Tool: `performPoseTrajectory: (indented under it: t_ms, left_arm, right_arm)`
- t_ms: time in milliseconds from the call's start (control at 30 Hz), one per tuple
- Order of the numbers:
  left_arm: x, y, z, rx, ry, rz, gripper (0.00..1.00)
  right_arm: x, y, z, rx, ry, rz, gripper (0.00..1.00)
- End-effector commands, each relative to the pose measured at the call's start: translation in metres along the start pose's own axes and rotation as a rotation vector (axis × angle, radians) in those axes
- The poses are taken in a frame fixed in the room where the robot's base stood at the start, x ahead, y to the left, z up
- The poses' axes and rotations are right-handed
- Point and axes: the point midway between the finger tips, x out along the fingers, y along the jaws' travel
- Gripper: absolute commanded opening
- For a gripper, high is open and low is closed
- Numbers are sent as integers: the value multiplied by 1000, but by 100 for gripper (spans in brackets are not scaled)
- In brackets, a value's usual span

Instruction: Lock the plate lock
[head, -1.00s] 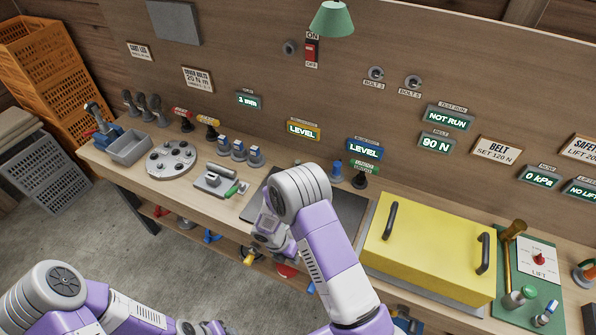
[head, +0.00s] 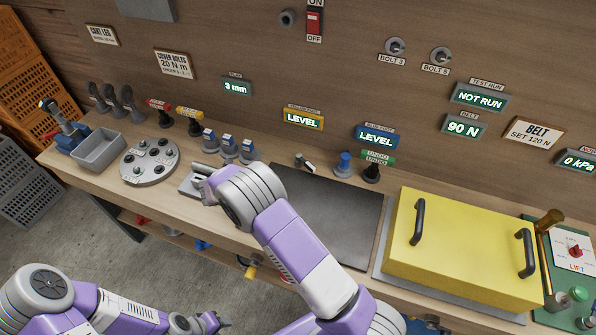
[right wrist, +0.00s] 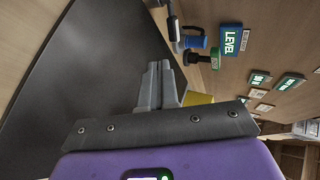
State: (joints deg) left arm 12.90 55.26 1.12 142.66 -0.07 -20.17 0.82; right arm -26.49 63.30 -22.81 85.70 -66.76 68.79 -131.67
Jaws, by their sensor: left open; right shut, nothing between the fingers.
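No label in view reads plate lock. A small lever with a dark end (head: 305,162) stands at the back edge of a dark flat plate (head: 335,215). My left gripper (head: 196,325) is open, low at the bottom edge, away from the bench.
A yellow cover (head: 462,250) with two black handles stands right of the plate. Blue (head: 344,164) and black (head: 372,172) knobs stand behind the plate. A round bolt plate (head: 150,180) and a grey bin (head: 98,150) lie to the left. Much of the dark plate is clear.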

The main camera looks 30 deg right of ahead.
Motion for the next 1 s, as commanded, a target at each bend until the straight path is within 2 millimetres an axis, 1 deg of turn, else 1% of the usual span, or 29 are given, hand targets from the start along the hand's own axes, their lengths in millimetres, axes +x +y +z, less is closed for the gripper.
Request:
performPoseTrajectory:
  t_ms: [267,367,433,567,800,900,1000]
  left_arm:
    - [-1,1,1,0,-1,0,44]
    - [-1,0,0,0,-1,0,44]
    - [0,0,0,0,-1,0,44]
    - [1,0,0,0,-1,0,44]
    - [4,-1,0,0,-1,0,44]
    - [4,-2,0,0,-1,0,44]
    - [4,-1,0,0,-1,0,44]
  right_arm:
    - [0,-1,0,2,0,1,0]
    - [4,-1,0,2,1,2,0]
    - [10,0,0,2,2,2,0]
    - [32,0,-1,2,4,1,0]
    - [85,0,-1,2,5,1,0]
    - [104,0,-1,2,3,1,0]
    - [117,-10,-1,4,3,1,0]
